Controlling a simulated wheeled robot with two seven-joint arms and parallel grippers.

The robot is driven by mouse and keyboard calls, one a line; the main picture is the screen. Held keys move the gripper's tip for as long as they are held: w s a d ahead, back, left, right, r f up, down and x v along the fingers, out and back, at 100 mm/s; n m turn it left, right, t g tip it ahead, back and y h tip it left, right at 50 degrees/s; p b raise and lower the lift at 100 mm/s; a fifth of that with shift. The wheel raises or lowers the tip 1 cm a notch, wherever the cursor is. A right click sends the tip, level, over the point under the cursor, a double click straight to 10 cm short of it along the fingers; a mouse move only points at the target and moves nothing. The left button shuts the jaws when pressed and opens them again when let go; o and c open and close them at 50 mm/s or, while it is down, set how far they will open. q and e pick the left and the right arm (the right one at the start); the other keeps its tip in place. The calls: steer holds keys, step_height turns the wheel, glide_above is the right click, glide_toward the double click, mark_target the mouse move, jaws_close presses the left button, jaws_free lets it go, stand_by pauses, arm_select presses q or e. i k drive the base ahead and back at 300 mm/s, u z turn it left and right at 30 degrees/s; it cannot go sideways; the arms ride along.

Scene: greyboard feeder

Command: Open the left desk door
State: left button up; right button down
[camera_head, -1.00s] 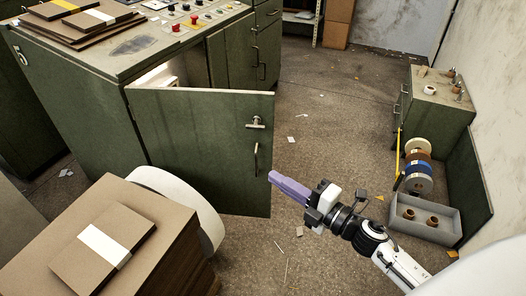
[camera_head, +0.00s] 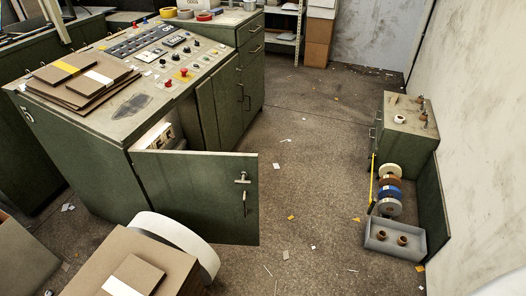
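The green control desk (camera_head: 90,168) stands at the left with buttons and switches on its sloped top. Its left door (camera_head: 202,195) stands swung out wide from the front, with its metal handle (camera_head: 243,190) on the free right edge. Part of the lit interior (camera_head: 158,137) shows above the door. A second desk door (camera_head: 207,113) farther right is closed. Neither of my grippers is in view.
A cardboard stack (camera_head: 135,270) and a white roll (camera_head: 178,238) stand before the open door. A small green cabinet (camera_head: 408,130), several tape rolls (camera_head: 391,187) and a grey bin (camera_head: 394,239) line the right wall. The floor (camera_head: 310,170) between is clear apart from scraps.

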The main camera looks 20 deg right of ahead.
mark_target(198, 191)
steer(key=z, duration=2.15)
steer(key=i, duration=1.55)
steer(key=u, duration=2.95)
steer(key=i, duration=0.45)
steer(key=u, duration=0.1)
